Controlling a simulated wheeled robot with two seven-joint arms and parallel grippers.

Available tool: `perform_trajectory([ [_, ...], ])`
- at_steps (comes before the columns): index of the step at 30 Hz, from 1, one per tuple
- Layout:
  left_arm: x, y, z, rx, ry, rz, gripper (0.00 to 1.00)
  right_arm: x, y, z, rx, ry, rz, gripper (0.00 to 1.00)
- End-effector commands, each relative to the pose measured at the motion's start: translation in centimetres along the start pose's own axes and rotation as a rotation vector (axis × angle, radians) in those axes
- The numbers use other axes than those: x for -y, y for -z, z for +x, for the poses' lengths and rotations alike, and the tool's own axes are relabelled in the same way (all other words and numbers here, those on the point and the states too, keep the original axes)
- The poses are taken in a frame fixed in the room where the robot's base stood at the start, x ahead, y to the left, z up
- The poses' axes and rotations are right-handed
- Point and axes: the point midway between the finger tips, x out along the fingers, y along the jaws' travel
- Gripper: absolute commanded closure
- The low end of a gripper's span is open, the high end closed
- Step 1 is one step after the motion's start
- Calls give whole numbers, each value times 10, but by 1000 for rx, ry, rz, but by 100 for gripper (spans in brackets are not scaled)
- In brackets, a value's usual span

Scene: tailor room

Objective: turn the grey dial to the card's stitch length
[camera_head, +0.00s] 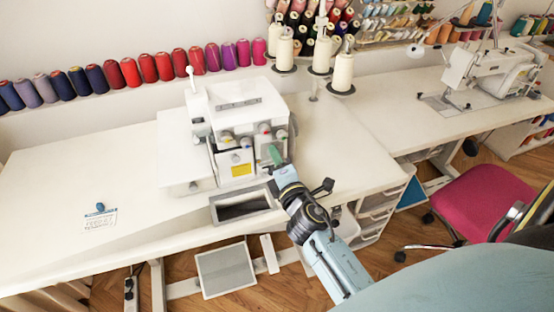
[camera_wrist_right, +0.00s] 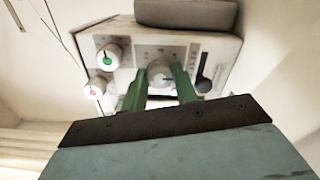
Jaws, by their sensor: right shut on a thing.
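The grey dial (camera_wrist_right: 158,73) is on the front face of the white overlock machine (camera_head: 236,128). In the right wrist view, the green fingers of my right gripper (camera_wrist_right: 160,88) stand on either side of the dial and are shut on it. In the head view, my right gripper (camera_head: 274,158) reaches the machine's lower right front and hides the dial. The card (camera_head: 100,220) lies on the table at the left with a small blue object on it; its print is too small to read. My left gripper is not in view.
Dials with green (camera_wrist_right: 109,58) and red (camera_wrist_right: 95,89) marks sit left of the grey dial. A dark slider (camera_wrist_right: 204,76) is close on its right. A grey bin (camera_head: 240,205) hangs at the table's front edge. The table (camera_head: 60,195) is mostly clear on the left.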

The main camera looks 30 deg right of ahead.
Motion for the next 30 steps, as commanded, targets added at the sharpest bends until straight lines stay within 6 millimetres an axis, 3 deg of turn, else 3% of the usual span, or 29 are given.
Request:
perform_trajectory([
  [7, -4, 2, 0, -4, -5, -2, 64, 1, 0, 0, 0, 2, 0, 94],
  [8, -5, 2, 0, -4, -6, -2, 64, 1, 0, 0, 0, 2, 0, 68],
  [12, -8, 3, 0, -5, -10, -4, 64, 1, 0, 0, 0, 2, -1, 50],
  [23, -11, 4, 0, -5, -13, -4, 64, 0, 0, -4, 0, 1, -1, 49],
  [30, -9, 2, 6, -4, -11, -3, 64, 3, 1, -40, 0, 4, 1, 49],
])
